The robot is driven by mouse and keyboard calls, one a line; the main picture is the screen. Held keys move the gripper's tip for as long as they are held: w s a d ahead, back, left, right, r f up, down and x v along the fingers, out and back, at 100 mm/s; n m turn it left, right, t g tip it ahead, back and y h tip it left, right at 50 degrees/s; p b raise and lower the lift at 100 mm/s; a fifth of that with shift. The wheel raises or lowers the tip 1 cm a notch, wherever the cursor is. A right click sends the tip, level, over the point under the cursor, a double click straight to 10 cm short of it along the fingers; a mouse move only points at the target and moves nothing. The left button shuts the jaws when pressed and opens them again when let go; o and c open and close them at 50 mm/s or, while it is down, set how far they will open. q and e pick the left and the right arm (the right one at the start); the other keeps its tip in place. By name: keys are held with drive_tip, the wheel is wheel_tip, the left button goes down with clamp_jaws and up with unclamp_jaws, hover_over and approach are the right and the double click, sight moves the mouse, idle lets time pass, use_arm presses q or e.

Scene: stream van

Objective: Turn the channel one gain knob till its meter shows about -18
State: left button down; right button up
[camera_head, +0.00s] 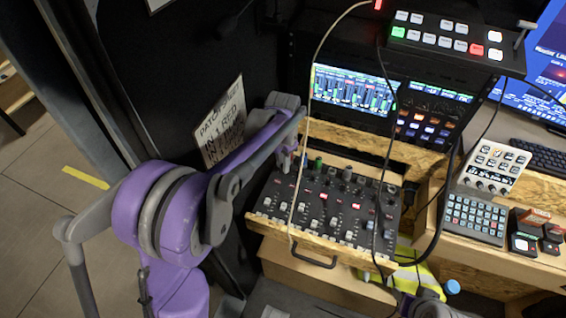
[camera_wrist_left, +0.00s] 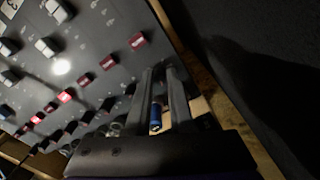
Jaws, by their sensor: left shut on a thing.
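The mixer (camera_head: 330,207) is a black sloped panel with knobs, faders and lit red buttons. My left gripper (camera_head: 289,158) reaches down to its back left corner, at the end of the knob row. In the left wrist view the gripper's fingers (camera_wrist_left: 163,85) are on both sides of a small blue knob (camera_wrist_left: 155,118), which looks like the channel one gain knob. The gripper is shut on it. In the head view the gripper hides this knob. The meter screen (camera_head: 350,90) behind the mixer shows green bars; its figures are too small to read.
A green knob (camera_head: 318,163) stands close to the right of my left gripper. A cable (camera_head: 303,120) hangs in front of the screen and mixer. A paper sheet (camera_head: 223,120) is on the dark wall at left. A button panel (camera_head: 476,217) and keypad (camera_head: 492,165) lie at right.

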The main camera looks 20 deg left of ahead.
idle(0.3)
use_arm(q)
drive_tip(key=c, duration=0.8)
unclamp_jaws()
drive_tip(key=shift+r, duration=0.15)
wheel_tip(320, 180, up, 11)
drive_tip(key=shift+f+p, duration=0.2)
drive_tip(key=shift+p, duration=0.25)
